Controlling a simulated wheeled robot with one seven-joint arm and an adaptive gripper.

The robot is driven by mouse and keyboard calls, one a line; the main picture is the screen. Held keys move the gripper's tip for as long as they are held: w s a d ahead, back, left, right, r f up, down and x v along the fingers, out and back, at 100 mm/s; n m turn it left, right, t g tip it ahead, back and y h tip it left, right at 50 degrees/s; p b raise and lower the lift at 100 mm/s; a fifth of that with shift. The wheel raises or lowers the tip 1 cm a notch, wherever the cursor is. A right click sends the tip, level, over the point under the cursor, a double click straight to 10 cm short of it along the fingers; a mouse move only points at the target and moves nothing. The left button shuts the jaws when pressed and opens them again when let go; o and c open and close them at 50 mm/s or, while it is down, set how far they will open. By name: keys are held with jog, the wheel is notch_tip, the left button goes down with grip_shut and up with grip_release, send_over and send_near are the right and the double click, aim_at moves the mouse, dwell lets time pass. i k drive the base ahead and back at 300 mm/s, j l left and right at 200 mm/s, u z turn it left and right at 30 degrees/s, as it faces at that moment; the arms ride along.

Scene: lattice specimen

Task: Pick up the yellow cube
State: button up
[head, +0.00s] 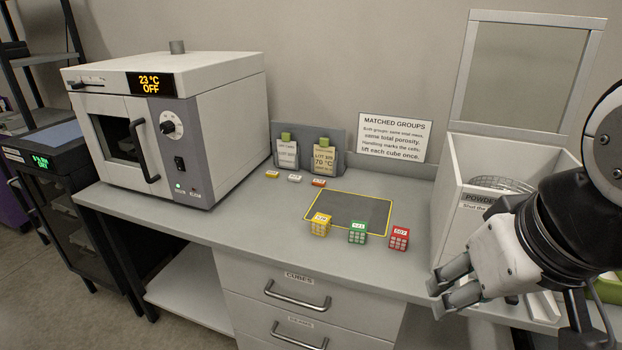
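The yellow cube (320,224) is a small lattice block with a pale label on top. It sits on the grey bench at the front left of the yellow-outlined dark mat (347,208). A green cube (357,232) and a red cube (399,238) stand in a row to its right, with gaps between them. My gripper (442,287) is at the right, well apart from the yellow cube, near the bench's front edge. Its two fingers look parted, with nothing seen between them.
An oven (225,120) stands on the left of the bench. A white open-topped powder box (455,190) with a raised clear lid is close to my arm at the right. Two tagged holders (325,157) and small coloured labels (294,178) are behind the mat. Drawers (295,298) are below.

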aim_at(321, 224)
jog(key=i, duration=0.85)
jog(key=l+z, duration=0.05)
jog(key=l, duration=0.05)
